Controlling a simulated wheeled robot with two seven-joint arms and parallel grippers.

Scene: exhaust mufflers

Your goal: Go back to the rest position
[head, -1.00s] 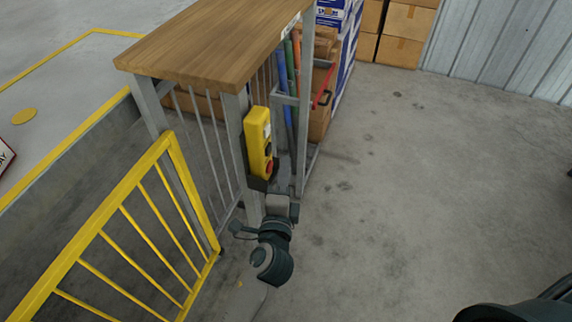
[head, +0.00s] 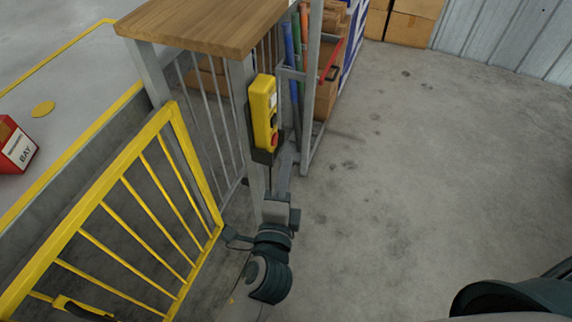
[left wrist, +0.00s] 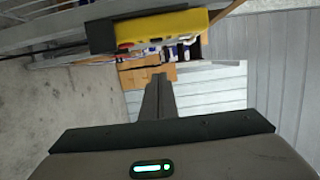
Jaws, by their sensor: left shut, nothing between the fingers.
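My left gripper (head: 283,180) is just below and to the right of the yellow control box (head: 263,112), close to the table leg. Its fingers are together with nothing between them, as the left wrist view (left wrist: 159,97) also shows. The control box has a red button low on its face and is fixed to the grey leg of the wood-topped table (head: 205,22). In the left wrist view the box (left wrist: 165,27) lies across the top, beyond the fingertips, and looks apart from them. My right gripper is not in view.
A yellow barred gate (head: 125,215) stands left of my left arm. A grey rack with coloured rolls (head: 291,75) and cardboard boxes (head: 408,25) are behind. The concrete floor (head: 420,180) to the right is clear.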

